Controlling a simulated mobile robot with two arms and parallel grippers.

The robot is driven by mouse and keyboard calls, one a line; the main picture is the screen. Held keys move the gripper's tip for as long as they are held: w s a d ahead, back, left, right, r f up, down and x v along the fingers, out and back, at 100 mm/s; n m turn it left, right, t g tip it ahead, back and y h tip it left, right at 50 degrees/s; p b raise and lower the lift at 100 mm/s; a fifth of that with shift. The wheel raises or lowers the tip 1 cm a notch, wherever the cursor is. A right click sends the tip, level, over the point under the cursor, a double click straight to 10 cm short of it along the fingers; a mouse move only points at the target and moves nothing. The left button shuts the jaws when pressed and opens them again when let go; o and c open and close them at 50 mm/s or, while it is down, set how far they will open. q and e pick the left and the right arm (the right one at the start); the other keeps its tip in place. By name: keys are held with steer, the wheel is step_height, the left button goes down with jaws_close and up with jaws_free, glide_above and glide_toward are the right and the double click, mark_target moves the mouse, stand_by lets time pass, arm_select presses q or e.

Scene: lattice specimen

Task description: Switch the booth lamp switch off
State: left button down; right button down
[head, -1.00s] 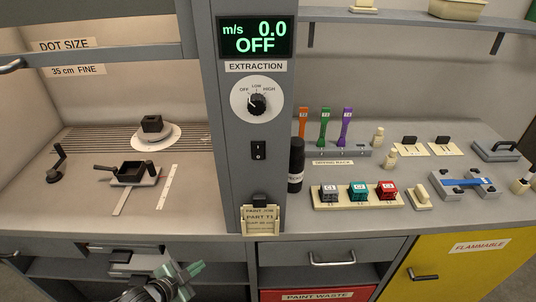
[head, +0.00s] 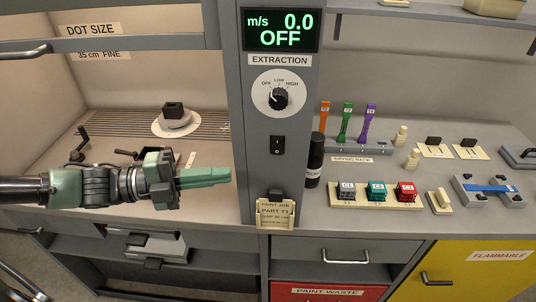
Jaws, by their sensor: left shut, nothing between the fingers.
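The booth lamp switch is most likely the black rocker switch (head: 277,145) on the grey column, below the extraction dial (head: 279,94). No lamp label is readable beside it, and I cannot tell which way the rocker is tipped. My left gripper (head: 229,176) is shut and empty, pointing right in front of the booth opening. Its fingertips are left of the column and lower than the switch, apart from it in the picture. My right gripper is not in view.
The display (head: 280,30) reads 0.0 and OFF. A job card (head: 275,214) hangs low on the column. A black bottle (head: 315,160) stands just right of the column. A tray of colored cubes (head: 347,205) sits on the right bench. The booth turntable (head: 163,127) is behind my arm.

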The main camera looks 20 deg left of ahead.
mark_target(277, 146)
arm_select(q)
steer(key=shift+s+a+r, duration=0.15)
steer(key=shift+a+r, duration=0.05)
steer(key=shift+r, duration=0.3)
steer(key=shift+w+d+f+p, duration=0.15)
steer(key=shift+w+d+p, duration=1)
steer(key=shift+w, duration=0.35)
steer(key=shift+w+d+f+p, duration=0.1)
steer(key=shift+w+d+p, duration=0.85)
steer(key=shift+w+d, duration=0.45)
steer(key=shift+w+d+f+p, duration=0.15)
steer(key=shift+w+d+p, duration=1)
steer(key=shift+w, duration=0.4)
steer(key=shift+d, duration=0.1)
